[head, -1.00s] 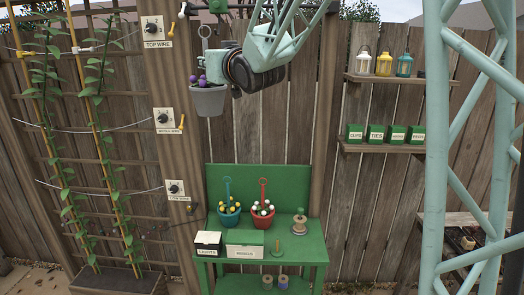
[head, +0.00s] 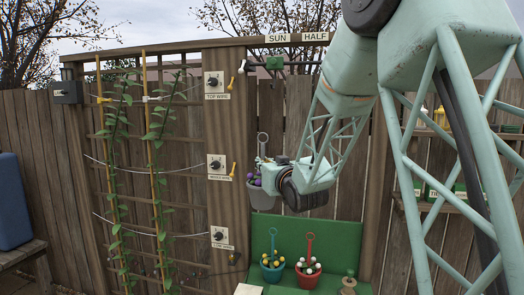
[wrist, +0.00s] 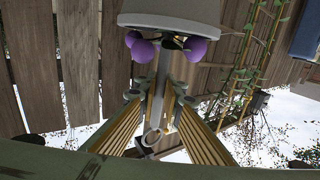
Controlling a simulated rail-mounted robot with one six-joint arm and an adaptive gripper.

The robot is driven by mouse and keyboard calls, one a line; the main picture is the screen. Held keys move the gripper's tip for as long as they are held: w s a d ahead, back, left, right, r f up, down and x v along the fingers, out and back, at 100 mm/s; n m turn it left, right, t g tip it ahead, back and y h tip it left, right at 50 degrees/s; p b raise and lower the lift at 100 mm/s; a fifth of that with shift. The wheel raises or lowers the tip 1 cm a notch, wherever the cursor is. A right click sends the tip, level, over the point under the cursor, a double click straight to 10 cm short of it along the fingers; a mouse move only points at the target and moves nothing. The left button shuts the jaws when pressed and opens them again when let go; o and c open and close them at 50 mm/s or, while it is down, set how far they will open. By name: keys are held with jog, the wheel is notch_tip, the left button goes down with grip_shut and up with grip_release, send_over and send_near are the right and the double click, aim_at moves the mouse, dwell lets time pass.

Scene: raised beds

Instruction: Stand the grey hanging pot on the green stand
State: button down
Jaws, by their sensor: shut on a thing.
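The grey hanging pot (head: 262,196), with purple blooms and a long hanger ending in a ring, hangs upright in the head view, just above the green stand's back panel (head: 342,240). My gripper (head: 266,161) is shut on the pot's hanger, above the blooms. In the wrist view the pot (wrist: 170,14) is at the top, and the hanger runs down between the two fingers of my gripper (wrist: 160,112). The stand's top is mostly below the head view's edge, so its free room is hidden.
A blue pot (head: 271,274) with yellow blooms and a red pot (head: 308,281) with white blooms stand at the green panel, hangers upright. A spool (head: 348,286) is right of them. The trellis (head: 140,170) and dials (head: 217,163) are to the left. A bar (head: 295,64) is above.

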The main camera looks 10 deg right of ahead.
jog(key=shift+m+h, duration=0.4)
jog(key=shift+h, duration=0.3)
jog(key=f, duration=0.5)
jog(key=d+f+b, duration=0.1)
jog(key=f, duration=0.5)
jog(key=d+f+b, duration=0.1)
jog(key=f, duration=0.4)
jog(key=shift+w+d+f, duration=0.2)
jog(key=shift+w+f, duration=0.05)
jog(key=shift+w, duration=0.15)
jog(key=s+d+f+m+h+b, duration=0.1)
jog(key=s+d+f+b, duration=0.1)
jog(key=f, duration=1.3)
jog(key=shift+s+d+f+h+b, duration=0.3)
jog(key=shift+d+h+b, duration=0.15)
jog(key=shift+d, duration=0.4)
